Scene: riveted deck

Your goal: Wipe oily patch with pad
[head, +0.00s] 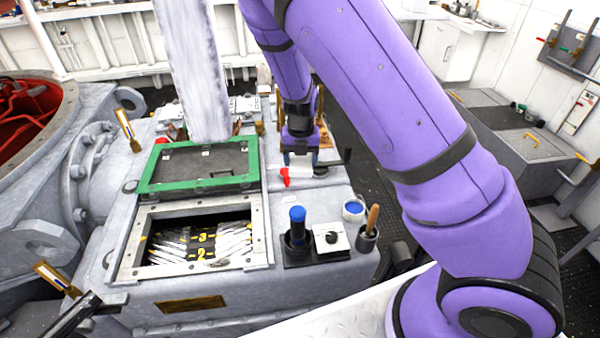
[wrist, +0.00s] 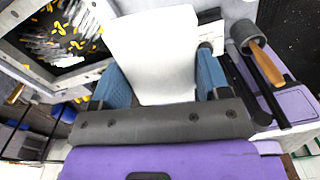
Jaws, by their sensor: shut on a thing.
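My gripper (head: 300,158) is above the far right part of the grey machine top (head: 330,198) in the head view. In the wrist view its two blue fingers (wrist: 158,85) are shut on a white pad (wrist: 155,45), one at each side. The pad's broad pale face fills the upper middle of that view. In the head view only a small pale part of it shows below the fingers; I cannot tell whether it touches the surface. I cannot make out an oily patch in either view.
An open hatch (head: 200,235) lies at the left of the top, its green-edged lid (head: 200,165) raised behind. A blue-topped black holder (head: 297,225), a tin of blue stuff (head: 353,208) and a cup with a wooden-handled tool (head: 367,238) stand along the front right. A red object (head: 285,177) is near my gripper.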

